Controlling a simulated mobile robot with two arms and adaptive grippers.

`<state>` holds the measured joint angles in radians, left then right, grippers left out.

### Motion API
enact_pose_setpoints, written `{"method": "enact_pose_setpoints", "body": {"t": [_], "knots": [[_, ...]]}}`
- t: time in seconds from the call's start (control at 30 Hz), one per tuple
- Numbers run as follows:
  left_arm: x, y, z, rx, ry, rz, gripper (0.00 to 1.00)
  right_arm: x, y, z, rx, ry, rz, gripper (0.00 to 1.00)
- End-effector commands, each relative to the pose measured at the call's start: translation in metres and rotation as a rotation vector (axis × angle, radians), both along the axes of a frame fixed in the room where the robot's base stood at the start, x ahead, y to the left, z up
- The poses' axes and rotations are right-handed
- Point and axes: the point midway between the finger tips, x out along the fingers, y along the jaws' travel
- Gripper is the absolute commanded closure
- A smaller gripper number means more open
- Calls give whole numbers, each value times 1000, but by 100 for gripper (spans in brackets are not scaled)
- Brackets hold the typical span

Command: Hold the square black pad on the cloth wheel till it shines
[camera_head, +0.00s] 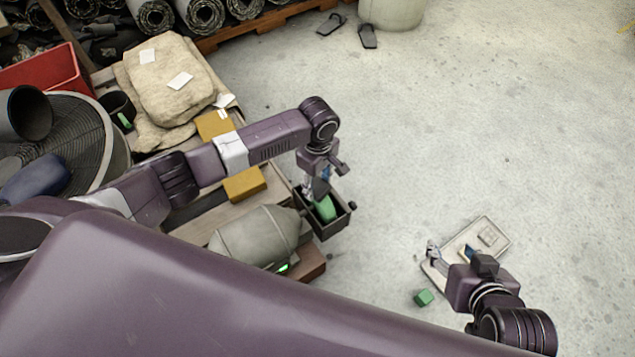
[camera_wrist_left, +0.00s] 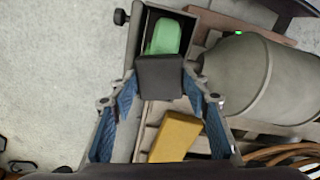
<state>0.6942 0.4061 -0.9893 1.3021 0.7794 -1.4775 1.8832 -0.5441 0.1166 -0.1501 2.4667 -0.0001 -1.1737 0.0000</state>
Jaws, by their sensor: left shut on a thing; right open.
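The square black pad (camera_wrist_left: 160,77) is between the blue-lined fingers of my left gripper (camera_wrist_left: 160,90), which is shut on it. In the head view my left gripper (camera_head: 318,186) is over a dark open-topped housing (camera_head: 340,222). The green cloth wheel (camera_head: 326,208) sits inside this housing; it also shows in the left wrist view (camera_wrist_left: 164,36). There the pad overlaps the wheel's near end; I cannot tell whether they touch. The wheel's lower part is hidden. My right gripper (camera_head: 450,253) is open, above a pale tray (camera_head: 495,240) on the right.
A grey rounded motor (camera_head: 255,237) stands beside the housing. Yellow blocks (camera_head: 245,184) lie on the bench under my left arm. A small green cube (camera_head: 423,297) lies near the pale tray. Sacks (camera_head: 170,80) and a fan (camera_head: 85,130) are at left. The floor between the arms is clear.

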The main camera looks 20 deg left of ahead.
Motion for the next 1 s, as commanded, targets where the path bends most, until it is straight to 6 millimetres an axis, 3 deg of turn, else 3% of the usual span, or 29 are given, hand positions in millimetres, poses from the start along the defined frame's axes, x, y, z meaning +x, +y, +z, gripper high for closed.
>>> {"method": "enact_pose_setpoints", "body": {"t": [1.0], "knots": [[-2, -3, -1, -3, 3, -2, 83, -7, -3, -4, -10, 39, -4, 51]]}}
